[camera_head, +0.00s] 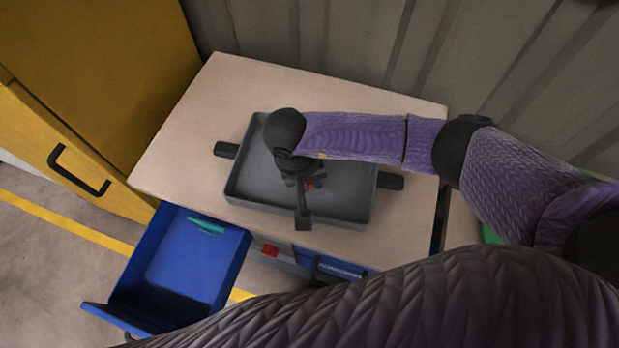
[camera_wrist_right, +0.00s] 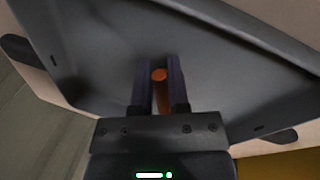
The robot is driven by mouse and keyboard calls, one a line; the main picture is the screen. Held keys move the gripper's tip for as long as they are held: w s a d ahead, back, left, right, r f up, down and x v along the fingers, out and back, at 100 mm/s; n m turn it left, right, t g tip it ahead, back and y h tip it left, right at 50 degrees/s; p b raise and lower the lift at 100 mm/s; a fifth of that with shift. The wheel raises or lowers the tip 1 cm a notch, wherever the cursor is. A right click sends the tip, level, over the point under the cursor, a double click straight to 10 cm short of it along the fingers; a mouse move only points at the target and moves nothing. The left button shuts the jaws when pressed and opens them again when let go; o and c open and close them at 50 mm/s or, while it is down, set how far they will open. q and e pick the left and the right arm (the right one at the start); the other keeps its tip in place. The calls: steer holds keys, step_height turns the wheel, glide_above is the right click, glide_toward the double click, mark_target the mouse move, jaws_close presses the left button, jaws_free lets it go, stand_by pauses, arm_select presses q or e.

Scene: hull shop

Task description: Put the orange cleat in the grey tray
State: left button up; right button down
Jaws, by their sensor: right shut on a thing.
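The grey tray (camera_head: 345,207) lies on the light tabletop, with a dark handle at each end. My right gripper (camera_head: 309,186) reaches down over the inside of the tray. It is shut on the orange cleat (camera_wrist_right: 160,76), which shows between the two fingers in the right wrist view. Only a small bit of the cleat (camera_head: 314,184) shows in the head view; the gripper hides the rest. The tray floor (camera_wrist_right: 215,60) is behind the cleat in the wrist view. I cannot tell whether the cleat touches it. My left gripper is not in view.
A blue drawer (camera_head: 190,262) stands open at the table's front left, with a teal item (camera_head: 207,226) inside. A yellow cabinet (camera_head: 110,75) with a black handle stands at the left. A ribbed wall (camera_head: 370,40) closes off the back. The tabletop left of the tray is clear.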

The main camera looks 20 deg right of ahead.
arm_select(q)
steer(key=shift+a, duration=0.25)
arm_select(e)
steer(key=shift+f, duration=0.1)
steer(key=c, duration=0.6)
jaws_free()
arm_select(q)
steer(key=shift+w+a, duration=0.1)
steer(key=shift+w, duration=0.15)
arm_select(e)
steer(key=shift+r, duration=0.4)
arm_select(q)
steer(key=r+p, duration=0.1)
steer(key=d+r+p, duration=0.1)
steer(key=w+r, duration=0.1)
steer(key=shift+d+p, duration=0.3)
steer(key=shift+p, duration=0.1)
arm_select(e)
steer(key=r, duration=0.3)
steer(key=a+r, duration=0.1)
steer(key=r, duration=0.3)
steer(key=a+r, duration=0.1)
steer(key=r, duration=0.3)
steer(key=shift+w+a+r, duration=0.15)
steer(key=shift+r, duration=0.05)
